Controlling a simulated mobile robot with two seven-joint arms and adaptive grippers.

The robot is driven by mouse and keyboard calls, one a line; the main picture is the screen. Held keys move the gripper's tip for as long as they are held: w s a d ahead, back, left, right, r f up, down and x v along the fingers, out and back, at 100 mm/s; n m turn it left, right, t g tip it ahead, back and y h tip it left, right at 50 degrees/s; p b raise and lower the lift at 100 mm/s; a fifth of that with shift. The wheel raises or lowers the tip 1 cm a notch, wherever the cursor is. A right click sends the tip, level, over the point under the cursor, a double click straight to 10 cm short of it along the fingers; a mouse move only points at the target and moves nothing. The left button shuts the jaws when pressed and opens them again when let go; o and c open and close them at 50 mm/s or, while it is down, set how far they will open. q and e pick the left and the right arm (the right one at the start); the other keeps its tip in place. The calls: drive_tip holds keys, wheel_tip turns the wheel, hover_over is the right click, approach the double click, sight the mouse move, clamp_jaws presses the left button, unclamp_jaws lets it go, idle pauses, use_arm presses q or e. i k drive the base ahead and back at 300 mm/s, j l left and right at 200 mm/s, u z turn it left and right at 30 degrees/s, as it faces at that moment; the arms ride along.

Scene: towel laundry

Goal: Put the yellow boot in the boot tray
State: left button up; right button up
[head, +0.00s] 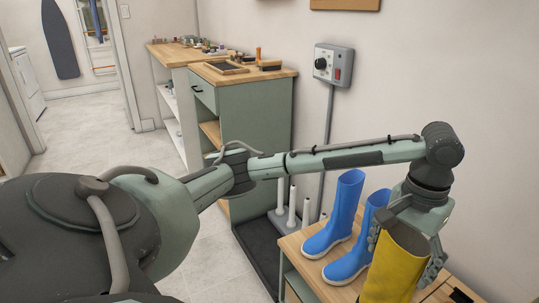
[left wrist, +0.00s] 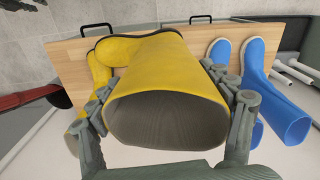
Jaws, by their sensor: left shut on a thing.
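The yellow boot (head: 397,265) is in my left gripper (head: 408,240), whose fingers close on both sides of its upper shaft. In the left wrist view the boot's open top (left wrist: 165,115) faces the camera, between the fingers of my left gripper (left wrist: 170,100). Its foot is over the wooden bench top; I cannot tell whether it touches. A second yellow boot (left wrist: 98,62) shows partly behind it at the left. A dark, low-rimmed tray (head: 258,262) lies on the floor left of the bench; it may be the boot tray. My right gripper is not in view.
Two blue boots (head: 335,220) stand on the wooden bench (head: 290,243), beside the held boot. White upright pegs (head: 292,205) stand behind the bench. A green cabinet (head: 255,125) is at the back. A dark red object (left wrist: 30,97) shows left in the wrist view. Floor at left is clear.

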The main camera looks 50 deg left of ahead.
sight(277, 271)
drive_tip(key=j+z, duration=0.3)
drive_tip(key=j, duration=1.25)
drive_tip(key=k+j+z, duration=0.1)
drive_tip(key=j, duration=0.35)
drive_tip(key=k+j+z, duration=0.1)
drive_tip(key=j, duration=0.3)
drive_tip(key=k+j+z, duration=0.1)
drive_tip(key=j, duration=0.3)
drive_tip(key=k+j+z, duration=0.1)
drive_tip(key=j, duration=0.3)
drive_tip(key=k+j+z, duration=0.1)
drive_tip(key=j, duration=0.3)
drive_tip(key=k+j+z, duration=0.1)
drive_tip(key=k+j, duration=0.2)
drive_tip(key=j, duration=0.1)
